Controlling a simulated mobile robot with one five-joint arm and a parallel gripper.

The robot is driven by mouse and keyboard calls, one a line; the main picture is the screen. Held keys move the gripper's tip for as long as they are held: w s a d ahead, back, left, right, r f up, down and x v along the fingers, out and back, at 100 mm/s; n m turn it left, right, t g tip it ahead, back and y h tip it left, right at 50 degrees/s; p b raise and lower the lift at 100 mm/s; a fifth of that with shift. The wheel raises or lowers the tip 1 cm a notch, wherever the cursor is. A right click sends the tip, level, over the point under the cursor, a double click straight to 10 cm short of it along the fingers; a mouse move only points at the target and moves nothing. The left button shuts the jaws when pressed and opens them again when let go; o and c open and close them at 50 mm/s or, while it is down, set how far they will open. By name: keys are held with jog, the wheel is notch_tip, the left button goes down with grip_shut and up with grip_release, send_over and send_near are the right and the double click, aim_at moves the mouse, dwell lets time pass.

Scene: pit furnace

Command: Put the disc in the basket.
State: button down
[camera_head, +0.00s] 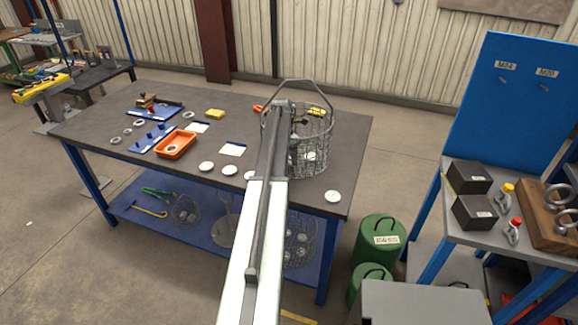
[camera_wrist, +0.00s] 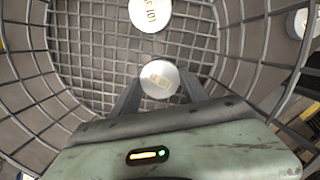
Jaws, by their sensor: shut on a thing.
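The wire basket (camera_head: 325,135) with its raised handle stands at the right part of the workbench; its mesh floor and wall fill the wrist view (camera_wrist: 85,45). My gripper (camera_wrist: 160,82) points down into the basket, its two fingers shut on a small pale disc (camera_wrist: 159,76). A gap to the basket floor cannot be judged. Another white disc (camera_wrist: 150,13) with dark lettering lies in the basket ahead of the held one; a white disc also shows through the mesh in the head view (camera_head: 311,156). My arm hides part of the basket's left side there.
Several white discs (camera_head: 206,167) lie along the bench's front, one (camera_head: 333,196) right of the basket near the edge. An orange tray (camera_head: 176,145), blue fixtures (camera_head: 152,138) and a yellow block (camera_head: 215,113) stand to the left. Green canisters (camera_head: 379,243) stand on the floor at right.

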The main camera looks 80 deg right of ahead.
jog(key=shift+f, duration=0.85)
jog(key=shift+r, duration=0.3)
jog(key=shift+f, duration=0.25)
jog(key=c, duration=0.6)
grip_release()
jog(key=shift+r, duration=0.1)
jog(key=r+p, duration=0.4)
jog(key=w+r+p, duration=0.1)
jog(key=r+p, duration=0.3)
jog(key=a+r+p, duration=0.1)
jog(key=r+p, duration=0.3)
jog(key=shift+w+a+r, duration=0.1)
jog(key=shift+w, duration=0.1)
